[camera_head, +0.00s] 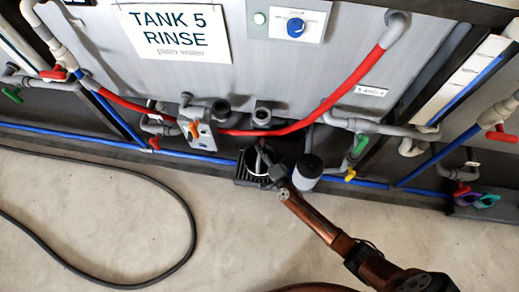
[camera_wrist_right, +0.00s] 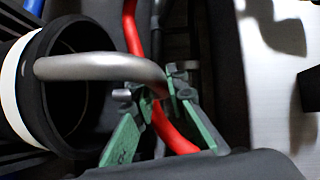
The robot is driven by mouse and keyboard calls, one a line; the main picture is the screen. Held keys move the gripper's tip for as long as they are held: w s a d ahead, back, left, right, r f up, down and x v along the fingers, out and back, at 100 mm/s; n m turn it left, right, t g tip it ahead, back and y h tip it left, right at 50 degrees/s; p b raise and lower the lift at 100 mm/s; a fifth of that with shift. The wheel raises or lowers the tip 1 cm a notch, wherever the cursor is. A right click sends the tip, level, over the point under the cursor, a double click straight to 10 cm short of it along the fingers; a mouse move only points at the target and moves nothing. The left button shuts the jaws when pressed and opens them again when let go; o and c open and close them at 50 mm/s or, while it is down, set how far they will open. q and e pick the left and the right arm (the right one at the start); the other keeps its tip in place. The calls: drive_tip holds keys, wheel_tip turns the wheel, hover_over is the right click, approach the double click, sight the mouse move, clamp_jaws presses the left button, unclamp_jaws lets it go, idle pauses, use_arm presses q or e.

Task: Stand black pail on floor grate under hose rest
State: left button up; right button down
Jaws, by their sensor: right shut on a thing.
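The black pail (camera_head: 246,164) is in the head view, low in front of the tank panel and over the dark ribbed floor grate (camera_head: 250,183). In the right wrist view the pail (camera_wrist_right: 75,95) shows its open mouth, a white band and a grey handle (camera_wrist_right: 95,67). My right gripper (camera_head: 269,170) is shut on that handle; its green fingers (camera_wrist_right: 160,88) show in the wrist view. Whether the pail touches the grate is hidden. Grey pipe stubs, possibly the hose rest (camera_head: 262,115), stand above, by the red hose (camera_head: 345,92). My left gripper is not in view.
A grey cylinder with a dark top (camera_head: 308,170) stands just right of the pail. Blue pipe (camera_head: 75,138) runs low along the tanks, with valves above it. A dark hose (camera_head: 165,275) curves over the floor at left. The floor between is clear.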

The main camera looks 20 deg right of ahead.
drive_tip(key=shift+r, duration=0.15)
drive_tip(key=shift+f, duration=0.25)
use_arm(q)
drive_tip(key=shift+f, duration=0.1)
use_arm(e)
drive_tip(key=c, duration=1.9)
unclamp_jaws()
drive_tip(key=shift+r, duration=0.25)
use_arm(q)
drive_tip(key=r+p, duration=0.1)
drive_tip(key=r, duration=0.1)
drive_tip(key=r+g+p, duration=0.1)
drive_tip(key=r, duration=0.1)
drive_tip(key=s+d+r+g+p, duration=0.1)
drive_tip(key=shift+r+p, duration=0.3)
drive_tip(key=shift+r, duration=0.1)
use_arm(e)
drive_tip(key=s+d+r, duration=0.1)
drive_tip(key=s, duration=1.1)
drive_tip(key=shift+r, duration=0.15)
